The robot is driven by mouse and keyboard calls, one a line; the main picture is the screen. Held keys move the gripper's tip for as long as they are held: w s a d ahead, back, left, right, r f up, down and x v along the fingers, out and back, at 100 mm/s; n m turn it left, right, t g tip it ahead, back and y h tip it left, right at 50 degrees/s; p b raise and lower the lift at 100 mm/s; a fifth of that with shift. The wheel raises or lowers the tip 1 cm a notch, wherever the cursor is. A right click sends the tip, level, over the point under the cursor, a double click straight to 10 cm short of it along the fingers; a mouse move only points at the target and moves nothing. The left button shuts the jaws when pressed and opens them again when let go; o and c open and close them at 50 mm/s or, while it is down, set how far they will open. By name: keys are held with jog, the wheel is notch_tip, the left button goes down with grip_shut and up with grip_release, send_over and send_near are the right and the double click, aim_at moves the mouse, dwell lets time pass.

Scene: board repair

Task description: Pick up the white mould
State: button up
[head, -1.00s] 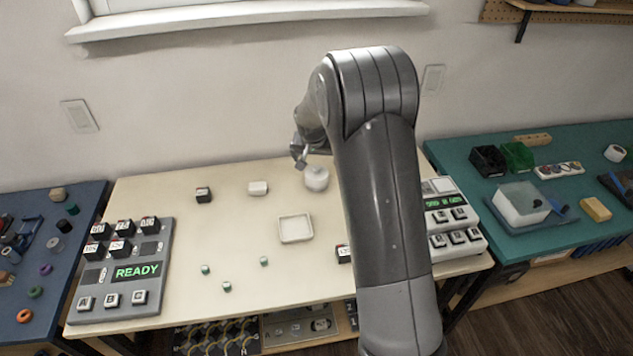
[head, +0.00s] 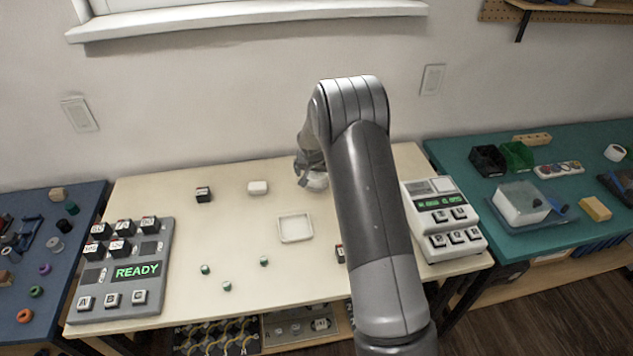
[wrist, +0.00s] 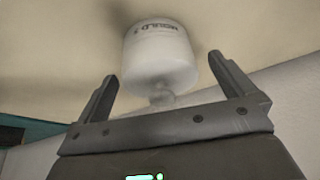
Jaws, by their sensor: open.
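The white mould (wrist: 160,62) is a round white cylinder with a small knob and dark lettering that looks like "MOULD". It stands on the cream table at the back. In the head view the mould (head: 317,181) is partly hidden by my arm. My gripper (wrist: 160,78) is open in the wrist view, with its two fingers apart and pointing toward the mould. The mould's knob lies between the fingers, and its body is just beyond the fingertips. I see no contact. In the head view my gripper (head: 305,172) is right at the mould, mostly hidden.
On the cream table (head: 200,265) are a white block (head: 258,188), a dark block (head: 203,194), a shallow white tray (head: 295,228) and several small green-topped pieces. A READY panel (head: 125,270) is at left, a keypad device (head: 445,220) at right. The wall is close behind.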

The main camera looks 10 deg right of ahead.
jog(key=shift+w+f, duration=0.25)
jog(key=shift+f, duration=0.2)
jog(key=shift+c, duration=0.5)
jog(key=c, duration=1.3)
